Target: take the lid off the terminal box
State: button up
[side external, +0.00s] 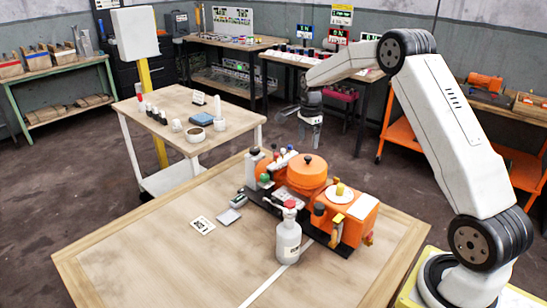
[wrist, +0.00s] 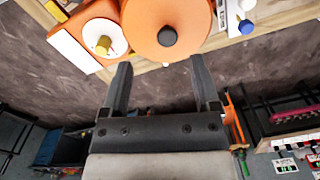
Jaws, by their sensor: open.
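On the wooden table stands an orange assembly on a black base. It has a round orange cover (side external: 307,168) with a black knob, which also shows in the wrist view (wrist: 155,25). To its right is an orange box (side external: 350,222) with a white disc and yellow knob (side external: 342,192) on top; the disc also shows in the wrist view (wrist: 101,38). I cannot tell for sure which part is the terminal box lid. Both tops look in place. My gripper (side external: 310,138) is open and empty, above and beyond the assembly's far side. Its fingers (wrist: 160,66) point toward the round cover, apart from it.
A white bottle with a red cap (side external: 289,235) stands in front of the assembly. A grey block (side external: 229,216) and a printed card (side external: 202,226) lie to its left. The table's front left is clear. A cart (side external: 180,118) with small items stands behind.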

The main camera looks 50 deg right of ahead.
aim_at(308, 157)
jog(key=shift+w+d+f+m, duration=0.1)
jog(key=shift+d+f+m, duration=0.05)
jog(key=shift+d+m, duration=0.65)
jog(key=shift+d+f, duration=0.1)
jog(key=shift+w+f, duration=0.15)
jog(key=shift+f, duration=3.65)
grip_shut()
